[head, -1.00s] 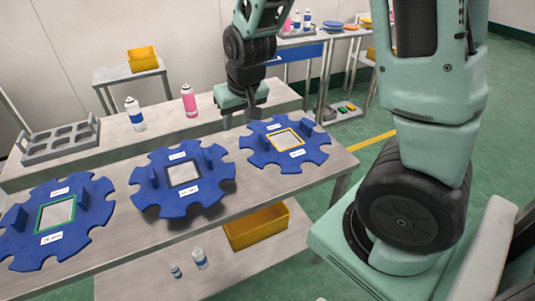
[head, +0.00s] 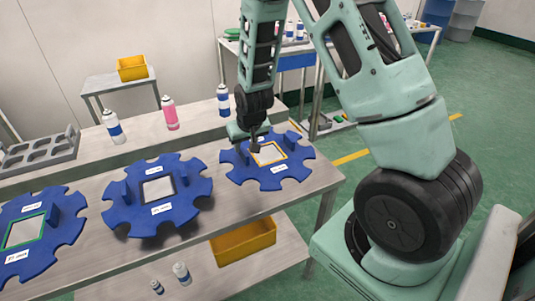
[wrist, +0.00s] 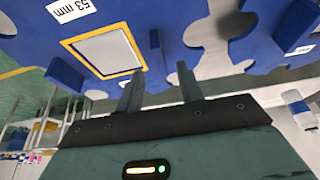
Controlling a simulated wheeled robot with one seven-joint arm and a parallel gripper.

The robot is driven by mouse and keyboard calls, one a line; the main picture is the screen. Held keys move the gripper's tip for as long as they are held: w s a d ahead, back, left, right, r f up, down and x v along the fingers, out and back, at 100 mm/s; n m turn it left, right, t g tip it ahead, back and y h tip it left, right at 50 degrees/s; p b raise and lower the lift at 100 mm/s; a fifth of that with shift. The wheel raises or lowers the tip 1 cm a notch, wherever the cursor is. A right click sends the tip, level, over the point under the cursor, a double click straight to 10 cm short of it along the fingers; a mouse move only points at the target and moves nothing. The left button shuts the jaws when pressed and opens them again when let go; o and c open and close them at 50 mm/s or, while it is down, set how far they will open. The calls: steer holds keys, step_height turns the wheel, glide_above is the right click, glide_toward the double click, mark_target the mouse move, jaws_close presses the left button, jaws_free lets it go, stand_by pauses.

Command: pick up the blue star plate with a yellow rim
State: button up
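The blue star plate with a yellow rim (head: 295,163) lies flat at the right end of the front table. It has a pale square framed in yellow, white labels and upright blue tabs. My gripper (head: 255,146) is above the plate's far part, pointing down, with the arm partly covering the plate. In the wrist view the plate (wrist: 143,22) fills the upper part, with its yellow-framed square and "53 mm" label. My gripper's fingers (wrist: 157,76) are apart and empty there, just short of an upright blue tab (wrist: 157,48). Contact cannot be told.
A blue plate with a grey-white square (head: 125,212) lies close on the left; one with a green rim (head: 55,258) lies further left. Spray cans (head: 171,114) and a grey rack (head: 40,160) stand behind. A yellow bin (head: 243,242) sits on the lower shelf.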

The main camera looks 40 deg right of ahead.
mark_target(244, 151)
steer(key=shift+p+x, duration=0.6)
steer(key=shift+x, duration=1.9)
jaws_close()
